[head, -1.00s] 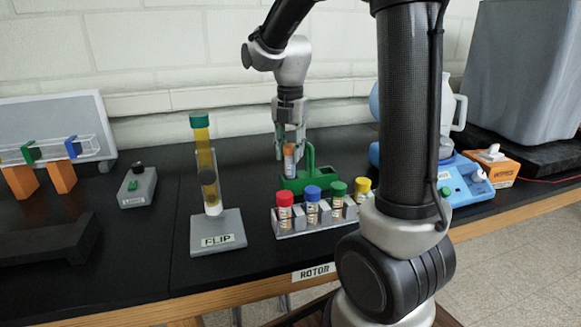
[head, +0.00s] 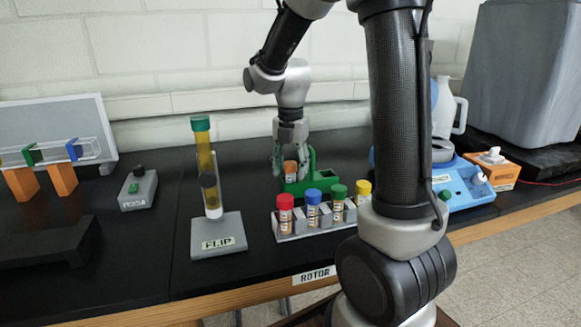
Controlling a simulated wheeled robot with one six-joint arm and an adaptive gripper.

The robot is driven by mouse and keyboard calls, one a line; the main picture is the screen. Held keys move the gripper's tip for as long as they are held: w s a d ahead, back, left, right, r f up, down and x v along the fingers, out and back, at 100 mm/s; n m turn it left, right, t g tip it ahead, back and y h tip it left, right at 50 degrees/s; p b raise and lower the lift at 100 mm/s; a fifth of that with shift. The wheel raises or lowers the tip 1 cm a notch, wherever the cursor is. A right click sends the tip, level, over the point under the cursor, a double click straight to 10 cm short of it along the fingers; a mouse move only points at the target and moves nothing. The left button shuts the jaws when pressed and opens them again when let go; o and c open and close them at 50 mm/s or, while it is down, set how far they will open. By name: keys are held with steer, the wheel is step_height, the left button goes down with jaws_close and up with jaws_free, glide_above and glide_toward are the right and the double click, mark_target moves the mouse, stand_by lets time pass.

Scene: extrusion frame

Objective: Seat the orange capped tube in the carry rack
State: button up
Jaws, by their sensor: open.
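The orange capped tube (head: 290,170) stands upright at the green carry rack (head: 325,181), its orange top showing just above the rack's near edge. Its lower part is hidden, so I cannot tell how deep it sits. My gripper (head: 289,165) points straight down over the tube and is open, with its fingers around or beside the orange cap. The rack's upright handle shows to the right of the gripper.
A grey holder with red, blue, green and yellow capped tubes (head: 313,204) stands in front of the rack. The FLIP stand (head: 217,235) with a tall green-capped tube is to the left. A blue device (head: 462,180) is to the right.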

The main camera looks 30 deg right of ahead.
steer(key=shift+r, duration=0.15)
step_height(320, 180, up, 11)
steer(key=s+d+m+t, duration=0.1)
steer(key=s+m+t, duration=0.3)
steer(key=s+m, duration=1.6)
steer(key=m, duration=0.6)
steer(key=shift+s+d, duration=0.25)
steer(key=shift+s, duration=0.05)
